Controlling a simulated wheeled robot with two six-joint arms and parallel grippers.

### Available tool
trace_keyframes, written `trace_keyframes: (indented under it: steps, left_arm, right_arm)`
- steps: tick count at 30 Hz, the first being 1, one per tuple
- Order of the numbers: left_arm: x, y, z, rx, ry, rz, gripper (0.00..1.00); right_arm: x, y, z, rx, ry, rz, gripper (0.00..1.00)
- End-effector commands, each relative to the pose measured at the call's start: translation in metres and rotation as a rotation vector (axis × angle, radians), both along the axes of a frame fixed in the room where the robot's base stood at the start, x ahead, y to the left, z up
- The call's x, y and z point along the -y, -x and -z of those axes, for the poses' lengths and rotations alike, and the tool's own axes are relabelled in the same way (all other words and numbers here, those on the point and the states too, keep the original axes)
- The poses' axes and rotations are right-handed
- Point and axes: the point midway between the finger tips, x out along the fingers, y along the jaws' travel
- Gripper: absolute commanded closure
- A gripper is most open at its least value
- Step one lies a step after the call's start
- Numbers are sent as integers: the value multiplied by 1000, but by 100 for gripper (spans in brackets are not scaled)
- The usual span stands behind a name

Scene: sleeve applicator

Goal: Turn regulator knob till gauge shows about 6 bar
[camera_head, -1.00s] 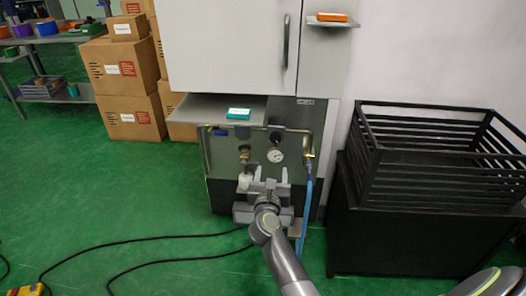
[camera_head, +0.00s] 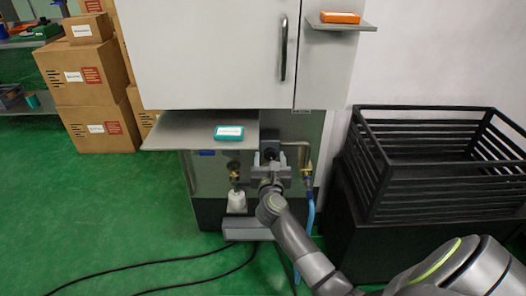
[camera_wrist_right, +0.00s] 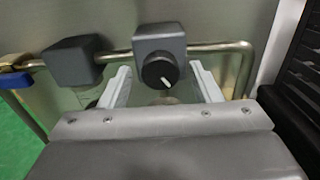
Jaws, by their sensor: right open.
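The regulator knob (camera_wrist_right: 160,71) is a dark round dial with a white pointer line, on the front of a grey block (camera_wrist_right: 159,38). In the right wrist view it lies between the two pale fingers of my right gripper (camera_wrist_right: 164,88), which is open, one finger on each side of it. I cannot tell whether the fingers touch it. In the head view my right gripper (camera_head: 270,166) is in front of the panel and covers most of the regulator. The gauge face cannot be read in either view now. My left gripper is not in view.
A second grey block (camera_wrist_right: 73,61) and a metal pipe (camera_wrist_right: 220,47) are close to the fingers. A blue hose (camera_head: 311,214) hangs to the right. A shelf with a teal box (camera_head: 229,132) juts out above. A black slatted crate (camera_head: 430,150) stands at right.

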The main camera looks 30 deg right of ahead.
Motion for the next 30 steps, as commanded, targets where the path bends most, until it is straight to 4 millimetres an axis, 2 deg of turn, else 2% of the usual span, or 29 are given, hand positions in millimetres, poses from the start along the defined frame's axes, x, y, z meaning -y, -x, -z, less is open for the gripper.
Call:
trace_keyframes:
  steps: [11, 22, 30]
  left_arm:
    - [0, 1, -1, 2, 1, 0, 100]
    - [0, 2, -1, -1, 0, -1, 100]
    - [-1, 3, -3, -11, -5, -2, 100]
  right_arm:
    - [4, 1, 0, -1, -1, 1, 43]
    - [4, 1, 0, -1, -1, 1, 87]
    - [4, 1, -1, -18, 25, 1, 87]
